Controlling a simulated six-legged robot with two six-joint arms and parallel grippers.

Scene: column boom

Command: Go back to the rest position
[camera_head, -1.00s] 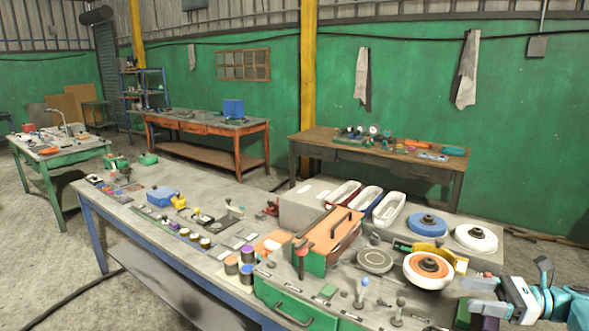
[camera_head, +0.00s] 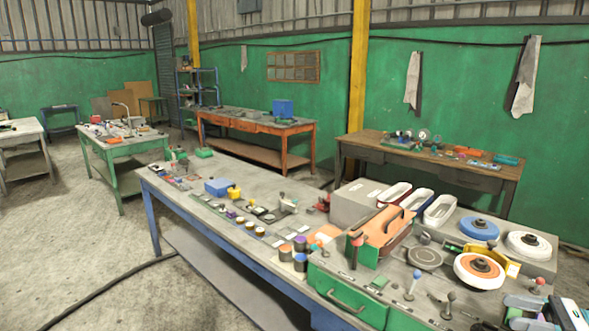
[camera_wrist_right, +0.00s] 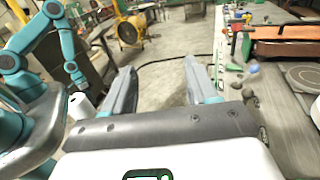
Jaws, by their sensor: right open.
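My right gripper (camera_head: 530,312) is at the bottom right corner of the head view, partly cut off by the frame edge. It is beside the near right end of the long workbench (camera_head: 268,283). In the right wrist view its two grey fingers (camera_wrist_right: 160,82) stand wide apart with nothing between them, and the concrete floor shows through the gap. A teal arm of mine (camera_wrist_right: 68,45) shows at the left of the wrist view. My left gripper cannot be made out in either view.
The bench holds an orange-topped green box (camera_head: 383,232), polishing wheels (camera_head: 479,229), knobbed levers (camera_head: 413,285) and a blue box (camera_head: 218,187). An orange table (camera_head: 255,126) and a wooden table (camera_head: 460,165) stand behind. The floor at left (camera_head: 80,240) is open. A yellow fan (camera_wrist_right: 127,32) stands on the floor.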

